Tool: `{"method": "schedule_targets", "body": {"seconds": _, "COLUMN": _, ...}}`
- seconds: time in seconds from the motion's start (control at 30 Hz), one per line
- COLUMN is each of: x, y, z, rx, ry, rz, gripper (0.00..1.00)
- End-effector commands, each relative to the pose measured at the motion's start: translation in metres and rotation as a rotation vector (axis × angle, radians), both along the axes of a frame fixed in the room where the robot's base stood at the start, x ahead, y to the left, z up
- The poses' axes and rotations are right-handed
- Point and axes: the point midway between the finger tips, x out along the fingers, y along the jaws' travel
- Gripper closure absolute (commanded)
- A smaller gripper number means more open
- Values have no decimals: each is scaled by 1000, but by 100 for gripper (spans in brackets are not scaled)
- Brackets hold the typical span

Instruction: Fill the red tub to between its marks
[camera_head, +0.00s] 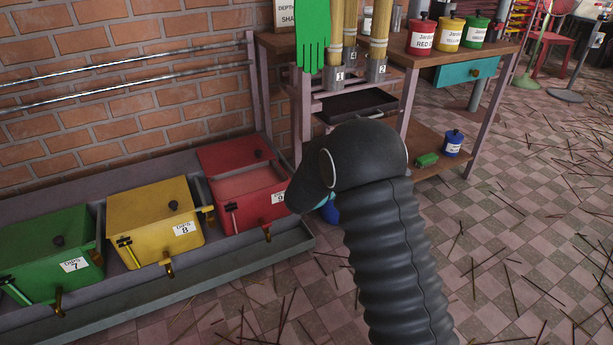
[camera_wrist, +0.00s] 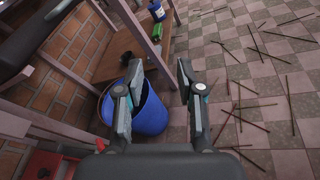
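The red tub (camera_head: 250,208), labelled 9, sits at the right end of the trough in the head view. Its red lid (camera_head: 228,153) appears lifted back, with a reddish surface below it. A sight tube (camera_head: 234,219) is on its front, and a brass tap (camera_head: 267,234) is low down; I cannot read marks or the level. My gripper (camera_wrist: 160,68) is open in the wrist view, with nothing between its fingertips. A blue bucket (camera_wrist: 153,112) stands beyond it, partly behind the left finger. My arm hides most of the bucket in the head view.
Yellow (camera_head: 150,222) and green (camera_head: 50,272) tubs share the trough (camera_head: 240,258). The bench (camera_head: 420,58) behind holds red, yellow and green jars (camera_head: 422,36); a blue jar (camera_head: 453,141) and a green block (camera_head: 427,160) are on its lower shelf. Sticks litter the tiled floor at right.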

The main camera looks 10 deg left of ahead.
Motion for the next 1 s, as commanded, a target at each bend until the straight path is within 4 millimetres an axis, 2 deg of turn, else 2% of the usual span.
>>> {"method": "schedule_targets", "body": {"seconds": 0.03, "x": 10, "y": 21, "z": -16, "rx": -57, "ry": 14, "rz": 63, "gripper": 62}}
{"method": "schedule_targets", "body": {"seconds": 0.1, "x": 22, "y": 49, "z": -37, "rx": -134, "ry": 22, "rz": 153, "gripper": 62}}
{"method": "schedule_targets", "body": {"seconds": 0.3, "x": 38, "y": 128, "z": -101, "rx": -326, "ry": 30, "rz": 400, "gripper": 62}}
{"method": "schedule_targets", "body": {"seconds": 0.4, "x": 38, "y": 158, "z": -128, "rx": -394, "ry": 29, "rz": 495, "gripper": 62}}
{"method": "schedule_targets", "body": {"seconds": 0.5, "x": 35, "y": 179, "z": -147, "rx": -438, "ry": 26, "rz": 562, "gripper": 62}}
{"method": "schedule_targets", "body": {"seconds": 0.63, "x": 34, "y": 192, "z": -160, "rx": -467, "ry": 21, "rz": 606, "gripper": 62}}
{"method": "schedule_targets", "body": {"seconds": 0.77, "x": 42, "y": 193, "z": -162, "rx": -471, "ry": 19, "rz": 613, "gripper": 62}}
{"method": "schedule_targets", "body": {"seconds": 1.0, "x": 80, "y": 185, "z": -162, "rx": -470, "ry": 19, "rz": 610, "gripper": 62}}
